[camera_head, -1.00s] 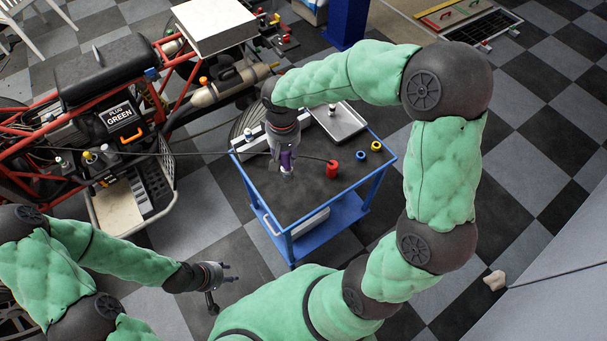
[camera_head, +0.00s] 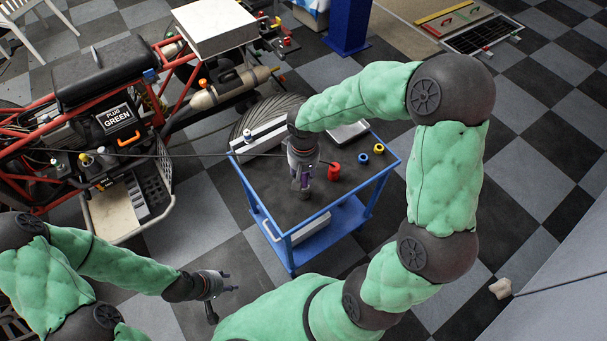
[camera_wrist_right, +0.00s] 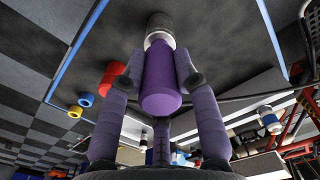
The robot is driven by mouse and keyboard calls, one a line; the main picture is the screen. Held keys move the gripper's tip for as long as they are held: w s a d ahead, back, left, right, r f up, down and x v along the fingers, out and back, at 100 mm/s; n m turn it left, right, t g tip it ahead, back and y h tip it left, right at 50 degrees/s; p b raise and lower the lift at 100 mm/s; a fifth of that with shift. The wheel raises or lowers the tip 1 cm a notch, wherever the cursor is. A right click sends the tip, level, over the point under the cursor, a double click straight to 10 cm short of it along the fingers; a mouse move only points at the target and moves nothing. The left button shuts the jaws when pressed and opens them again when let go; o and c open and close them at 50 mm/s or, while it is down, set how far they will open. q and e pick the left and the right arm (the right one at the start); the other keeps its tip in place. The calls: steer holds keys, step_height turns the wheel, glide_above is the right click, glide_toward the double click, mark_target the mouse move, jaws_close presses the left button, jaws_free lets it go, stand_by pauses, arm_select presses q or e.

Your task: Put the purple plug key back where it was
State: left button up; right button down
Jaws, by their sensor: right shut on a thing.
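The purple plug key (camera_wrist_right: 161,80) is a purple cylinder with a pale collar and a dark tip. In the right wrist view it sits between the two purple fingers of my right gripper (camera_wrist_right: 160,88), which is shut on it. In the head view my right gripper (camera_head: 302,184) points down over the dark top of the blue cart (camera_head: 285,205). The key is mostly hidden there by the gripper, and I cannot tell whether its tip touches the cart top. My left gripper (camera_head: 229,281) is empty, its fingers apart, low at the left of the cart.
On the cart stand a red cylinder (camera_head: 334,172), a blue ring (camera_head: 364,160), a yellow ring (camera_head: 379,148), a metal tray (camera_head: 346,133) and a pale rack (camera_head: 268,134) with a small white-and-blue piece (camera_head: 247,136). A thin dark cable crosses the cart top. The red-framed vehicle (camera_head: 75,133) stands left.

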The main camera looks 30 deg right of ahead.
steer(key=shift+f, duration=0.15)
steer(key=c, duration=0.9)
jaws_free()
step_height(320, 180, up, 12)
steer(key=p, duration=0.4)
steer(key=shift+r, duration=0.2)
